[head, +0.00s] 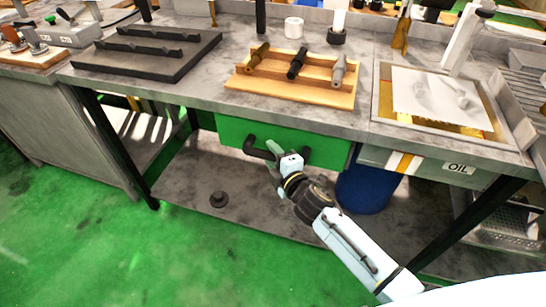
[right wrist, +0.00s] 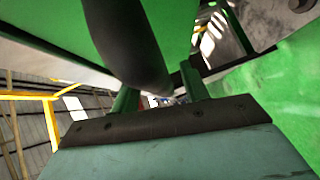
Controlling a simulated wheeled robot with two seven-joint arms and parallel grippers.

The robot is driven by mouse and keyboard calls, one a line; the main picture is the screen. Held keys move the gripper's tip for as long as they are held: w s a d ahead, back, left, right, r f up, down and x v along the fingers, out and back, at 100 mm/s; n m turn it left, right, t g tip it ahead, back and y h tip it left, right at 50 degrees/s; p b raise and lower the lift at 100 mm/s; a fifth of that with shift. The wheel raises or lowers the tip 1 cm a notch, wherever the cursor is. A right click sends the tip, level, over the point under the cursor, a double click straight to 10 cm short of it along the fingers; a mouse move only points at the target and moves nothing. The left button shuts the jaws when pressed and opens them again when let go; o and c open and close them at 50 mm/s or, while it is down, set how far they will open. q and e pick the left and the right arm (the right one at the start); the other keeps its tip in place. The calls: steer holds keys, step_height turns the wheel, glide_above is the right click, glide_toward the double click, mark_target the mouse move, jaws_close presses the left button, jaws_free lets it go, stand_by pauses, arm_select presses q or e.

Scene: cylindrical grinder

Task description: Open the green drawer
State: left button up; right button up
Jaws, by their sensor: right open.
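The green drawer (head: 320,148) is under the grey workbench, its front flush below the bench top in the head view. Its dark bar handle (head: 258,153) runs across the front. My right gripper (head: 273,152) is at the left part of the handle, with its fingers open. In the right wrist view, the dark handle (right wrist: 125,45) passes close in front of the camera, and the green fingers (right wrist: 155,95) stand on either side of it. Whether they touch it I cannot tell. My left gripper is not in view.
A blue bin (head: 367,190) stands below, right of the drawer. The green floor in front is clear.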

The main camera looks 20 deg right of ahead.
jaws_close()
steer(key=shift+a, duration=0.1)
stand_by(0.3)
